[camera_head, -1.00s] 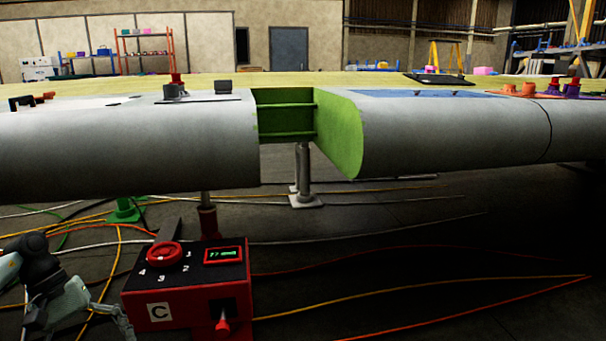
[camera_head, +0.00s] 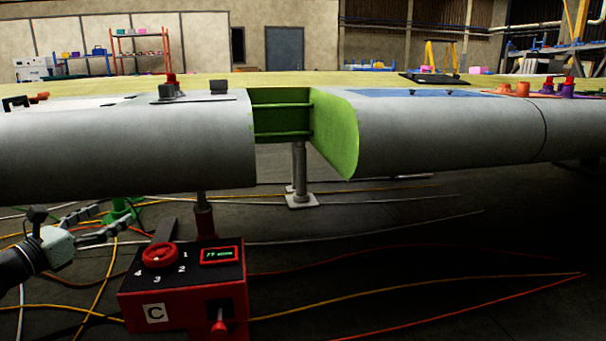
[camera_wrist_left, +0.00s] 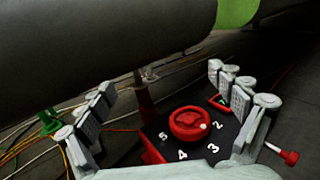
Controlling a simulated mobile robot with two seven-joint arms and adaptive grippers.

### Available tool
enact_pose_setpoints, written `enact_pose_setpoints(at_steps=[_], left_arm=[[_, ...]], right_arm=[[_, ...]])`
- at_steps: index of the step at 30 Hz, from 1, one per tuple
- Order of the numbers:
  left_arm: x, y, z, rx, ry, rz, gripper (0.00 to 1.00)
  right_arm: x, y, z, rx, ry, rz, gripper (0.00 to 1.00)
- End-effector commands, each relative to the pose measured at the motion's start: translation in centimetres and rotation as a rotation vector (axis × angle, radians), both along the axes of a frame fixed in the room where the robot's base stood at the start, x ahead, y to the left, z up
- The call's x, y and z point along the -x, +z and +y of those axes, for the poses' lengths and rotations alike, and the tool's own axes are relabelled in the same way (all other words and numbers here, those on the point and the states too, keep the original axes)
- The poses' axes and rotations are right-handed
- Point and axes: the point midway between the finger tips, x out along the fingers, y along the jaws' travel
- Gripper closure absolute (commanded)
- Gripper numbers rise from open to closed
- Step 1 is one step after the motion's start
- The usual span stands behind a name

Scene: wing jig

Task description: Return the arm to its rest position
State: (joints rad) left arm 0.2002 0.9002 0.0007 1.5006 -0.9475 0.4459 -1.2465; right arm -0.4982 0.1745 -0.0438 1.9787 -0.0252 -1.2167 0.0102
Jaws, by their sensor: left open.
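My left gripper (camera_head: 108,222) is open and empty at the lower left of the head view, left of and above the red control box. In the left wrist view its two fingers (camera_wrist_left: 165,105) stand wide apart, with the control box behind them. The red control box (camera_head: 185,305), marked C, has a black top with a red dial (camera_head: 160,255), numbers and a small green-lit display (camera_head: 220,254). The dial also shows in the left wrist view (camera_wrist_left: 188,123), apart from the fingers. My right gripper is not in view.
A large grey wing (camera_head: 120,150) spans the view above the box, with an open green bay (camera_head: 282,115). A grey support post (camera_head: 300,172) stands below it. Orange, white and green cables lie on the dark floor. The floor at the right is mostly clear.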

Motion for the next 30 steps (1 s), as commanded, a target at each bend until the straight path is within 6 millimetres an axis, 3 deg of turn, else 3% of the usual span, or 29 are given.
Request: enact_pose_setpoints(at_steps=[3, 6, 10, 15, 19, 22, 30], left_arm=[[-1.3, 2.7, 7.5, 0.487, 0.280, -0.016, 0.07], [-0.7, 2.5, 14.2, 0.909, 0.502, -0.044, 0.07], [2.0, -0.8, 21.1, 1.394, 0.766, -0.106, 0.07], [6.6, -6.4, 25.5, 1.844, 1.051, -0.215, 0.07], [10.3, -10.4, 26.6, 2.092, 1.255, -0.320, 0.07], [13.1, -13.5, 26.2, 2.237, 1.410, -0.405, 0.07], [14.6, -23.2, 17.6, 2.248, 1.487, -0.180, 0.07]], right_arm=[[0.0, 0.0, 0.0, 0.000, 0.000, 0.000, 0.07], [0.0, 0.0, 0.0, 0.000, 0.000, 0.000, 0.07], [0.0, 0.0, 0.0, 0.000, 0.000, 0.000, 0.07], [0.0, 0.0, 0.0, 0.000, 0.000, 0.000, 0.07], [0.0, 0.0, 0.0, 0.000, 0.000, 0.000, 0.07], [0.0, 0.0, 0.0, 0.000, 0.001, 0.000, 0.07], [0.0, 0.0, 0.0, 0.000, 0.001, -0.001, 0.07]])
